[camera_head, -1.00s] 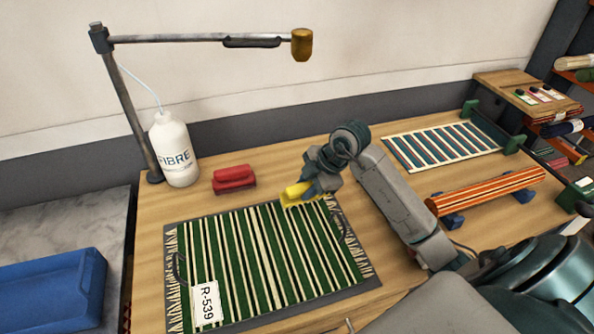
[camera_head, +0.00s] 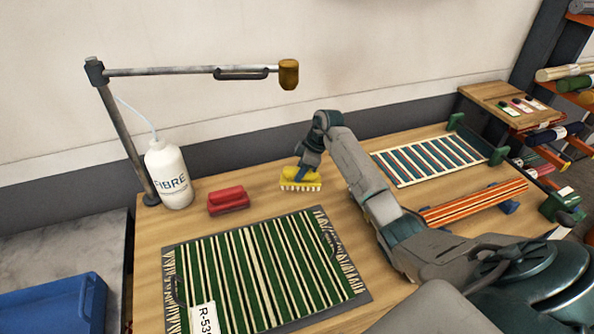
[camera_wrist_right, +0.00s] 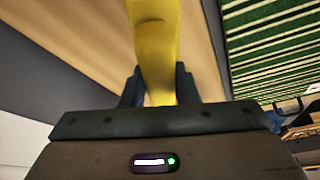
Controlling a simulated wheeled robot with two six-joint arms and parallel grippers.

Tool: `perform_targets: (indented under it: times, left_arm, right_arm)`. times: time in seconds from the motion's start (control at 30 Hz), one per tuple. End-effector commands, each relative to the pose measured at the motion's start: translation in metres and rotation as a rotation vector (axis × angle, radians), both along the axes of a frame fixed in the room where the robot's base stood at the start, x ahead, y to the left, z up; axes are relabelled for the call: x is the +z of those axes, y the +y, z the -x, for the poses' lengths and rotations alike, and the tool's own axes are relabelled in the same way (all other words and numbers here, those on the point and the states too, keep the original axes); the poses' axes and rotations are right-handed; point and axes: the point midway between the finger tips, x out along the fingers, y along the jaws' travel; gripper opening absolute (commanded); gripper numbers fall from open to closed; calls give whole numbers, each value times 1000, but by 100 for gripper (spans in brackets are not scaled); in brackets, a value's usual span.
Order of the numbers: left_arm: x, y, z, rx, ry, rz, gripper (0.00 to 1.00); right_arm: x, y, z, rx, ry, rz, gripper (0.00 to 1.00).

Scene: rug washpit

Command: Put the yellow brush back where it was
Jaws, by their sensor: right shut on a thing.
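The yellow brush (camera_head: 300,180) has pale bristles that face down. In the head view it is over the wooden table, behind the striped rug and to the right of the red brush. My right gripper (camera_head: 308,169) is shut on its top. I cannot tell whether the bristles touch the table. In the right wrist view the brush's yellow handle (camera_wrist_right: 158,50) stands between the fingers of my right gripper (camera_wrist_right: 160,85), with bare wood and part of the green rug around it. My left gripper is not in view.
A red brush (camera_head: 228,200) lies left of the yellow one. A white FIBRE bottle (camera_head: 169,175) and a lamp post (camera_head: 125,130) stand further left. The green striped rug (camera_head: 262,270) lies in front. A striped rack (camera_head: 428,160) and an orange striped roll (camera_head: 475,203) are to the right.

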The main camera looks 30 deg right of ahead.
Motion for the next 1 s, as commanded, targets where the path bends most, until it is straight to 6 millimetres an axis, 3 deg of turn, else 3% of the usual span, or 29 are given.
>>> perform_targets:
  times: [0.1, 0.23, 0.57, 0.87, 0.9, 1.0]
  left_arm:
    - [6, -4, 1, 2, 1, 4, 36]
    - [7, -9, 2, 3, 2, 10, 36]
    - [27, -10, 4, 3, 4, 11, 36]
    - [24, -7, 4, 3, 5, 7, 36]
    - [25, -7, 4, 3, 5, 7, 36]
    - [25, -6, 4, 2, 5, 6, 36]
  right_arm:
    - [1, -2, -16, -1, -1, -3, 2]
    - [-2, -3, -24, 0, -1, -2, 2]
    - [-35, -3, -24, 0, 1, -1, 2]
    - [-39, -3, -25, 1, -2, 0, 2]
    - [-39, -3, -24, 1, -2, 0, 33]
    - [-39, -3, -24, 1, -1, -1, 49]
